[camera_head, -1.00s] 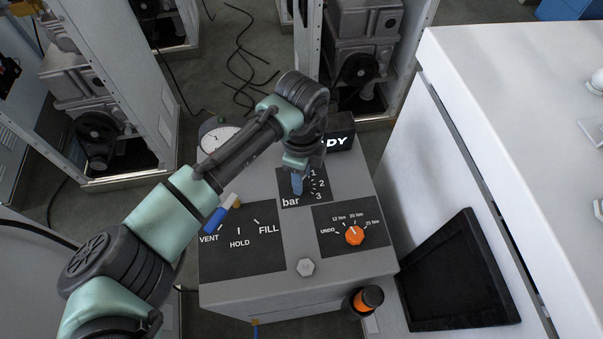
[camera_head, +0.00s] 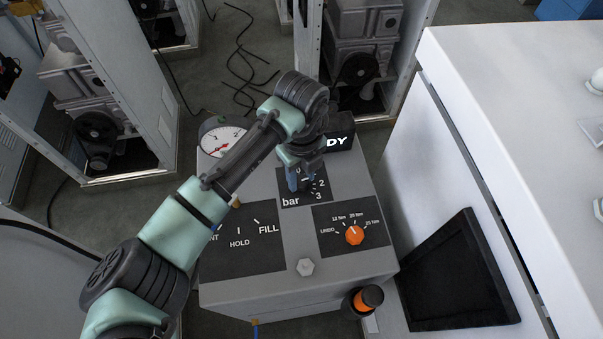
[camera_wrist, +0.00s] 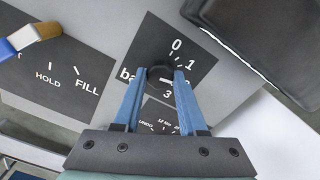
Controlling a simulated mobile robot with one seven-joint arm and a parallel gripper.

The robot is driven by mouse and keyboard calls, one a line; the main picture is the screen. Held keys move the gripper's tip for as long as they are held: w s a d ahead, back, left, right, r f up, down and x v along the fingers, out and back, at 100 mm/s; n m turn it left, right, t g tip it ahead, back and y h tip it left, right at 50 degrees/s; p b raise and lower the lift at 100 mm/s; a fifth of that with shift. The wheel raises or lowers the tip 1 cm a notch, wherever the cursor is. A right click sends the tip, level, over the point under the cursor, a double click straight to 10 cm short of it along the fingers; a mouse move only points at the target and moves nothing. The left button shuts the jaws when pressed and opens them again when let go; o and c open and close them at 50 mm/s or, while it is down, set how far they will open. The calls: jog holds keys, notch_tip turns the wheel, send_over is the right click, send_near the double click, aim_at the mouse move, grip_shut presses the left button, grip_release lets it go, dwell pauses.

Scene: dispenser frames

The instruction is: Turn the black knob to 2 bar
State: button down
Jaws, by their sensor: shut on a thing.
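The black knob (camera_wrist: 160,76) sits on the dark bar scale plate (camera_wrist: 184,33) on top of the grey dispenser. My gripper (camera_wrist: 160,88) has its two blue fingers on either side of the knob, shut on it. In the wrist view 0, 1 and 3 can be read around the knob; the 2 is not clearly seen there. In the head view my gripper (camera_head: 300,182) covers much of the knob, with 2 and 3 readable to its right. I cannot tell the exact mark that the knob points at.
A blue lever (camera_wrist: 20,40) is by the VENT/HOLD/FILL plate (camera_head: 246,262). A round gauge (camera_head: 219,141) and a black display box (camera_head: 341,138) stand behind. A hex bolt (camera_head: 306,267) is in front.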

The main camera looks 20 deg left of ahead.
aim_at(301, 181)
jog(key=shift+m, duration=1)
jog(key=shift+c, duration=2.3)
grip_release()
jog(key=shift+r, duration=0.1)
notch_tip(301, 181, up, 13)
jog(key=shift+b, duration=0.4)
